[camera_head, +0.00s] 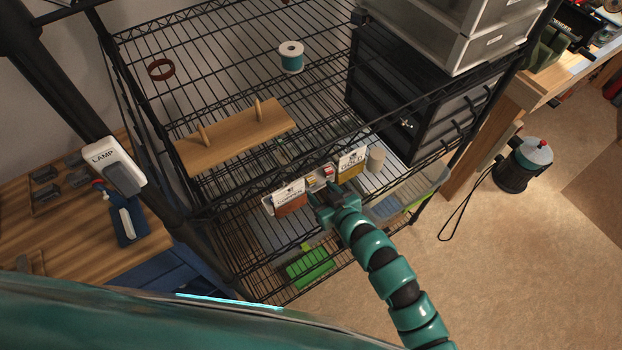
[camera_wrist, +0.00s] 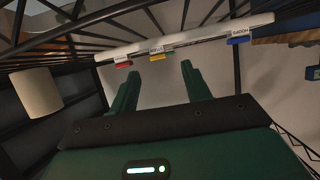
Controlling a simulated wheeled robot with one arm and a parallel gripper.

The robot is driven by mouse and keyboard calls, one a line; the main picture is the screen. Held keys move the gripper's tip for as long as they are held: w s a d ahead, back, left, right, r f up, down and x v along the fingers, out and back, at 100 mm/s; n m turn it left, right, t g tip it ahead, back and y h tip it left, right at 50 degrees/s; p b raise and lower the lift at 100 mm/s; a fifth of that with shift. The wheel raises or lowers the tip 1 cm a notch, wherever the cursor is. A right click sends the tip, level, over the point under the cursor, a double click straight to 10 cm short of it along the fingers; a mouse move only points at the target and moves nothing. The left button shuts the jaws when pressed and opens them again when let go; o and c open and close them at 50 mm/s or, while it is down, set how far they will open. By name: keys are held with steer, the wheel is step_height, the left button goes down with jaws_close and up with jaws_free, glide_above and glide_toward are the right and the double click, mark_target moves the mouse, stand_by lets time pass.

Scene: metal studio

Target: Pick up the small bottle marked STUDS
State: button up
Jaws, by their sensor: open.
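My gripper (camera_head: 328,192) is over the front edge of a middle level of the wire rack. In the wrist view its two green fingers (camera_wrist: 157,88) are apart with nothing between them. Beyond the fingertips is a long white strip or tray edge (camera_wrist: 190,41). Along it sit three small labelled things, one red (camera_wrist: 123,64), one yellow (camera_wrist: 157,57) and one blue (camera_wrist: 238,40). The labels are too small to read surely, so I cannot tell which one says STUDS. In the head view small red and yellow pieces (camera_head: 328,170) show just beyond my gripper.
A beige cylinder (camera_head: 376,158) stands right of the yellow bin. Black drawers (camera_head: 410,120) crowd the right. Rack wires surround the spot.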

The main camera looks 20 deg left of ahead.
mark_target(313, 182)
steer(key=shift+p+x, duration=0.8)
steer(key=shift+x, duration=0.25)
steer(key=shift+p+x, duration=0.55)
steer(key=shift+x, duration=1)
steer(key=shift+d+f, duration=0.1)
steer(key=shift+f, duration=0.05)
jaws_close()
